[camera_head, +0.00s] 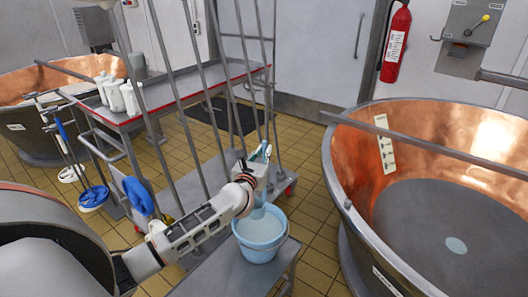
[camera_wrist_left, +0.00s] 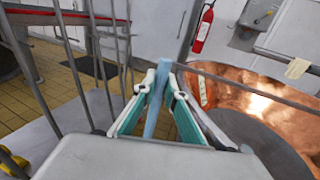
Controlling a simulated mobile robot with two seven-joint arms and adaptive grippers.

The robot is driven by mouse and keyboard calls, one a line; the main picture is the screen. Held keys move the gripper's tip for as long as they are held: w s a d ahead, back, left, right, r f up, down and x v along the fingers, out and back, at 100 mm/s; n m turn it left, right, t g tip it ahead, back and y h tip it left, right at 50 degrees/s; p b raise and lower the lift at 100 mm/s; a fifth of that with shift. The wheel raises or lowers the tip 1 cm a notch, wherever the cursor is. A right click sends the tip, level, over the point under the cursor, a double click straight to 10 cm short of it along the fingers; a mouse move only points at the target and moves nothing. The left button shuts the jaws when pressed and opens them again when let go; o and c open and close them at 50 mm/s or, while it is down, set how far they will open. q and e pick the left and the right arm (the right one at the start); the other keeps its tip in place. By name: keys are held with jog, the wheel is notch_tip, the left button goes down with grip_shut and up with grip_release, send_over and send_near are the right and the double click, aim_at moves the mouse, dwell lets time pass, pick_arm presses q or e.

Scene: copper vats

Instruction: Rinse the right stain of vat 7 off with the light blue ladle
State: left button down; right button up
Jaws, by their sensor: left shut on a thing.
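My left gripper (camera_head: 262,156) is shut on the light blue ladle, whose upright handle shows between the fingers in the left wrist view (camera_wrist_left: 155,102). The ladle's lower part (camera_head: 258,208) hangs below the gripper at the light blue bucket (camera_head: 262,252); its bowl cannot be made out. A large vat (camera_head: 360,180) with a copper inner wall stands to the right of the gripper. A pale round spot (camera_head: 456,245) shows on its grey bottom. The number on its label (camera_head: 386,281) is unreadable, and I cannot tell whether the spot is the named stain. My right gripper is out of view.
A beam (camera_head: 430,146) crosses over the vat. A marked pale strip (camera_head: 384,143) is on its copper wall. A red-edged table (camera_head: 175,96) with white jugs (camera_head: 130,98) is behind left.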

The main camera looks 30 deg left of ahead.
pick_arm(q)
notch_tip(320, 180, down, 4)
jog(key=b, duration=1.3)
send_over(264, 200)
notch_tip(264, 200, down, 14)
jog(key=shift+w+a+r, duration=0.1)
jog(key=shift+r, duration=0.1)
jog(key=shift+f+b, duration=0.3)
jog(key=shift+f, duration=0.05)
jog(key=shift+f+b, duration=0.3)
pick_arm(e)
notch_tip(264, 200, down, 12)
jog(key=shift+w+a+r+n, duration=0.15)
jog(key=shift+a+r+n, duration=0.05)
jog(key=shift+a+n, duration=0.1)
pick_arm(q)
jog(key=shift+r, duration=0.1)
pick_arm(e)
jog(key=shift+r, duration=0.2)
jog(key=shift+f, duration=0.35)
